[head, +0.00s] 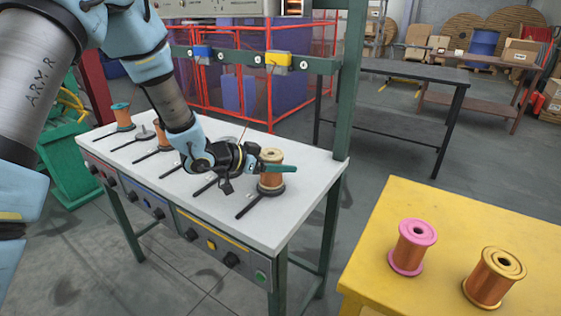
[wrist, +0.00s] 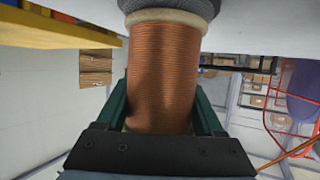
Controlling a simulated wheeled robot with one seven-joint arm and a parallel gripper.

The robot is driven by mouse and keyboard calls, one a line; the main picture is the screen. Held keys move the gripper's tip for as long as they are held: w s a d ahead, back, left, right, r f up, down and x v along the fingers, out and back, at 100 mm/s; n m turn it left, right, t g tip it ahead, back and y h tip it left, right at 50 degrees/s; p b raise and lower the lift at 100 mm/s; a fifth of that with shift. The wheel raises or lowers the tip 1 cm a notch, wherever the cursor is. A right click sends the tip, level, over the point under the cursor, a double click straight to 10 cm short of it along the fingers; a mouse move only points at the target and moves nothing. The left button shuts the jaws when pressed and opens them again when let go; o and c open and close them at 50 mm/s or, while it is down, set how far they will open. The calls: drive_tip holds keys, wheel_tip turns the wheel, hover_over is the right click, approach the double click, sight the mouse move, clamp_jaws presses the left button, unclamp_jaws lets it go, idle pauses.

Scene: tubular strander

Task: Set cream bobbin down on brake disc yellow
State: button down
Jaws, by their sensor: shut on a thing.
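The cream bobbin (head: 270,181), wound with copper wire and with pale cream flanges, stands upright at the right end of the white bench. It also fills the middle of the wrist view (wrist: 162,65). My gripper (head: 272,168) is shut on it from the side, its green fingers along both sides of the winding. Beneath the bobbin is a dark round brake disc (head: 262,194) with a black bar, below the yellow box (head: 278,62) on the rail. In the wrist view the cream flange appears against the dark disc (wrist: 205,7); I cannot tell whether it bears its full weight.
More discs with black bars line the white bench (head: 310,180) to the left, with a teal-topped bobbin (head: 121,115) at the far left. A blue box (head: 203,53) hangs on the rail. A pink bobbin (head: 413,248) and a yellowish bobbin (head: 494,278) stand on the yellow table (head: 450,215).

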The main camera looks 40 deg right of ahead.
unclamp_jaws()
drive_tip(key=shift+a, duration=0.1)
drive_tip(key=shift+a, duration=0.1)
drive_tip(key=b+v, duration=0.1)
drive_tip(key=v, duration=0.9)
drive_tip(key=shift+a+r, duration=0.2)
drive_tip(key=shift+w, duration=0.1)
